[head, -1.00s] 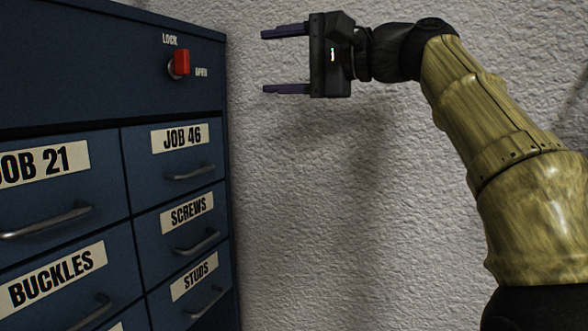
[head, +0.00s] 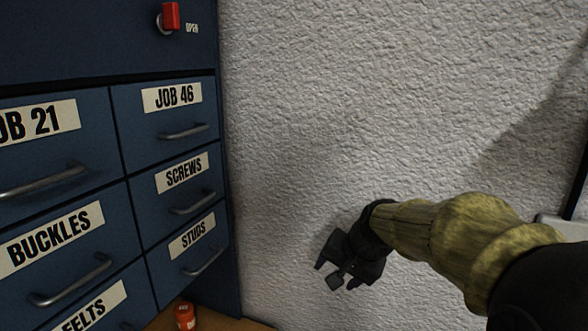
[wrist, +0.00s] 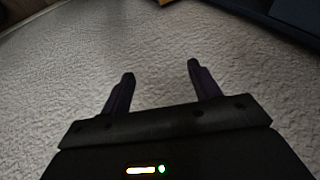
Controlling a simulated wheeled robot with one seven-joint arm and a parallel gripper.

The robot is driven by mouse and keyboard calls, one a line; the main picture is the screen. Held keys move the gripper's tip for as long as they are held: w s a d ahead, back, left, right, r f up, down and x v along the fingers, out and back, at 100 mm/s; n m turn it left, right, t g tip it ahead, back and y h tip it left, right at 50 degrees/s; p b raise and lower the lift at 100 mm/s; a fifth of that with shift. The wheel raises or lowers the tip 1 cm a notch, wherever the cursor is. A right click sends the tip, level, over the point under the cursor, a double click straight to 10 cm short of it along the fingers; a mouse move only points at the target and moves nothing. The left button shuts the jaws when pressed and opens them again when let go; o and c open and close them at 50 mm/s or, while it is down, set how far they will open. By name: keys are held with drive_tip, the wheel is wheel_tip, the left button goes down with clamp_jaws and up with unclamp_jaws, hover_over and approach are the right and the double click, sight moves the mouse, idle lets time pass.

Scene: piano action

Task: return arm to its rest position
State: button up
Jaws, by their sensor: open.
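My gripper (head: 335,278) hangs low at the end of my arm in the head view, to the right of the blue cabinet and in front of the white textured wall. It points down and to the left. In the wrist view my gripper (wrist: 160,75) shows two dark fingers spread apart with nothing between them. It is open and touches nothing that I can see.
The rough wall (head: 400,90) fills the right side.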

drive_tip(key=s+d+f+n+g+h, duration=0.1)
drive_tip(key=s+d+f+n, duration=0.1)
drive_tip(key=s+f, duration=0.5)
drive_tip(key=s+d+f+n+g+h, duration=0.2)
drive_tip(key=s+d+f+n, duration=0.1)
drive_tip(key=s+f, duration=0.5)
drive_tip(key=shift+s+d+f, duration=0.25)
drive_tip(key=shift+s+d, duration=0.35)
drive_tip(key=shift+s, duration=0.1)
